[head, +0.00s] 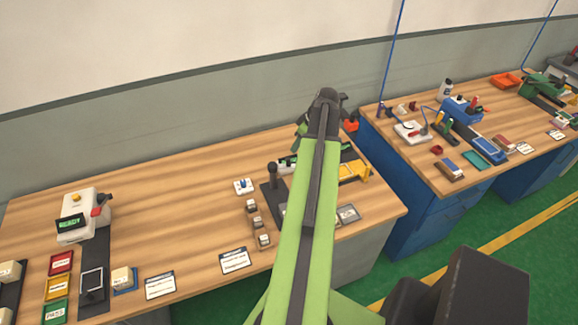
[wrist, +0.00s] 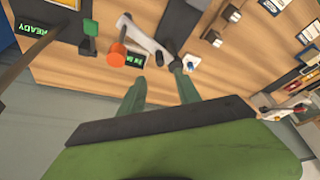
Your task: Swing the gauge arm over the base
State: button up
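The gauge base is a dark plate (head: 270,205) with a dark upright post (head: 272,175), left of my arm in the head view. It appears as a dark plate (wrist: 182,18) at the top of the wrist view. What looks like the gauge arm is a grey bar (wrist: 145,36) slanting away from the plate, with an orange knob (wrist: 117,54) near its outer end. The orange knob (head: 351,126) shows beside my gripper in the head view. My gripper (wrist: 158,76) is open, its green fingers apart with nothing between them. Contact with the bar cannot be told.
A small green display (wrist: 131,60) lies near the knob. A white box with a blue button (head: 244,186) and several small blocks surround the base. A yellow device (head: 354,170) stands right of my arm. The bench's left middle is clear (head: 160,210).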

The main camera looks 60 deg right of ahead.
aim_at(289, 159)
jog(key=b+x, duration=0.9)
jog(key=x, duration=0.2)
jog(key=shift+f, duration=0.4)
jog(key=shift+w+f+b, duration=0.2)
jog(key=shift+b, duration=0.15)
jog(key=shift+r, duration=0.1)
grip_shut()
jog(key=shift+s+d, duration=0.1)
